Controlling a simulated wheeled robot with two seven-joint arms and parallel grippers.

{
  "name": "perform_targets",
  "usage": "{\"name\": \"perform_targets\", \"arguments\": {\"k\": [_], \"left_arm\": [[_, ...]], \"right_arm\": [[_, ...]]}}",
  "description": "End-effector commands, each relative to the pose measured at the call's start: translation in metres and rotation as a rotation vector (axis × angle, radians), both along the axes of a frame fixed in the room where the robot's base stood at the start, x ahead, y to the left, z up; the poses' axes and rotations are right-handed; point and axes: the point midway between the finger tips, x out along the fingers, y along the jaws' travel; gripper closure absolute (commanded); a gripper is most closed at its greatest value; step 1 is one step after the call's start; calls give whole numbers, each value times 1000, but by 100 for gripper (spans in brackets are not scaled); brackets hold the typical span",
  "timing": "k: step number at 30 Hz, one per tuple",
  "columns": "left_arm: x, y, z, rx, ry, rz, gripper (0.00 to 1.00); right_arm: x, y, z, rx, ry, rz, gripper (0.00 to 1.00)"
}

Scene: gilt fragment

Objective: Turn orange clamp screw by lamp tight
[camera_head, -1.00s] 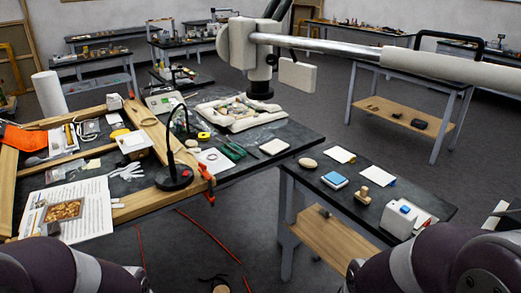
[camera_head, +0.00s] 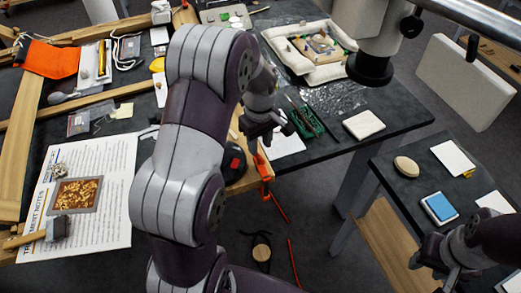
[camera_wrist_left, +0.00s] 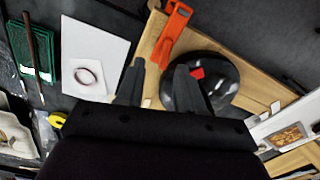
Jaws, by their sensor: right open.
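The orange clamp (camera_head: 264,178) grips the wooden frame edge at the table's front. In the left wrist view the orange clamp (camera_wrist_left: 172,25) lies at the top, beyond the fingertips. The lamp's black round base with a red button (camera_wrist_left: 225,78) sits beside it on the wood; in the head view the lamp base (camera_head: 236,160) is partly hidden by my left arm. My left gripper (camera_head: 268,132) is above the frame edge near the clamp; in the wrist view the left gripper (camera_wrist_left: 160,68) has its fingers apart, with nothing between them. My right gripper (camera_head: 438,264) is open at lower right, by the side table.
A green box (camera_head: 306,122), a white sheet with a ring (camera_wrist_left: 92,58) and a pale block (camera_head: 363,124) lie right of the clamp. A blue-topped box (camera_head: 439,207) sits on the side table. A grey instrument head (camera_head: 370,45) hangs over the table's right part.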

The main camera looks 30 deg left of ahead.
Motion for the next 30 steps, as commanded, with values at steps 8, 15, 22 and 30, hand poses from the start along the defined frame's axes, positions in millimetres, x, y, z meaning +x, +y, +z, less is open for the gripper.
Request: {"name": "perform_targets", "arguments": {"k": [8,15,22,30], "left_arm": [[-1,0,-39,0,-1,-2,63],[0,0,-42,0,-2,-2,63],[0,-1,-41,0,-2,-3,100],[0,-1,-40,0,-4,-4,100]], "right_arm": [[-1,0,5,0,1,0,57],[0,0,5,0,1,0,57],[0,0,5,0,1,0,57],[0,0,5,0,1,0,57]]}}
